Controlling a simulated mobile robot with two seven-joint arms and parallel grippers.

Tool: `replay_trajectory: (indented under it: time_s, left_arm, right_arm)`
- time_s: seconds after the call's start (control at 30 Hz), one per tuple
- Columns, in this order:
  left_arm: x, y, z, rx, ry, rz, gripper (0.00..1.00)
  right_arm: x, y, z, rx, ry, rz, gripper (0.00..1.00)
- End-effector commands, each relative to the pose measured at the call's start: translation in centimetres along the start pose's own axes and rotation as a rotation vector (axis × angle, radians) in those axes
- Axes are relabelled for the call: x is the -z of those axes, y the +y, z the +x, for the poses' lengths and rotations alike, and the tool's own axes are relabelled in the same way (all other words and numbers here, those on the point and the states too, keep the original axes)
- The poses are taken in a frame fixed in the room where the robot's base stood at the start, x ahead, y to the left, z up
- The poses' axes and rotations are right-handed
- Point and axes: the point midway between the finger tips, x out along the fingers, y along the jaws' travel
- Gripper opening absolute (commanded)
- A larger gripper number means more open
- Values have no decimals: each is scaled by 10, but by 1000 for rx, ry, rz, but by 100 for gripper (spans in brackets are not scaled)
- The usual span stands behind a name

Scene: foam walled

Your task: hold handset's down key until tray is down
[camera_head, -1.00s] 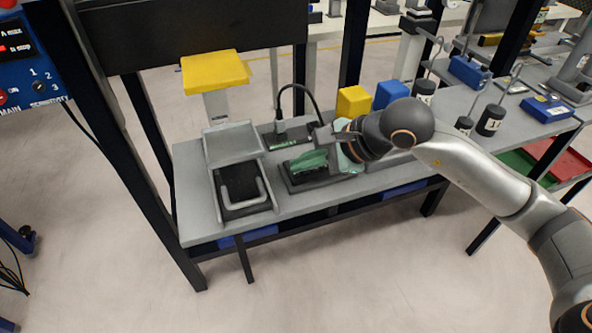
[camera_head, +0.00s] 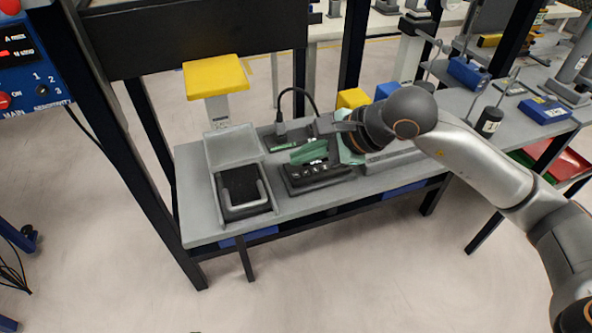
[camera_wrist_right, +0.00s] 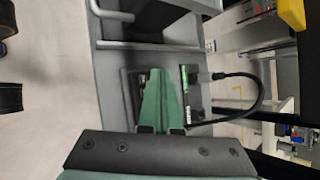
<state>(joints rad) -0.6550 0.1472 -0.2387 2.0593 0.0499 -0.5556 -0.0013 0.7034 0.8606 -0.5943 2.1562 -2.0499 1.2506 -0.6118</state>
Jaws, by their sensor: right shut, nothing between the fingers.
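My right gripper (camera_head: 312,152) is shut and empty, its green fingers over a low black box with a row of keys (camera_head: 318,172), which I take for the handset. The fingers hide its back part, and I cannot tell whether they touch it. In the right wrist view the green fingers (camera_wrist_right: 165,100) hide much of the dark box (camera_wrist_right: 132,88). The grey tray (camera_head: 212,203), with a dark inside and a U-shaped handle, is left of the box. I cannot tell the tray's exact height. My left gripper is out of view.
A black unit with a green strip and a cable (camera_head: 284,144) lies behind the keyed box. Yellow (camera_head: 352,97) and blue (camera_head: 386,90) blocks sit at the back, partly behind my right arm. The front bench edge is clear.

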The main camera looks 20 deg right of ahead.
Motion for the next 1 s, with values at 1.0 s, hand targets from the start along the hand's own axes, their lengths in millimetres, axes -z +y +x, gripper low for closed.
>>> replay_trajectory:
  time_s: [1.0]
  left_arm:
    - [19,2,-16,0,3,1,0]
  right_arm:
    - [-20,-20,-27,0,0,0,0]
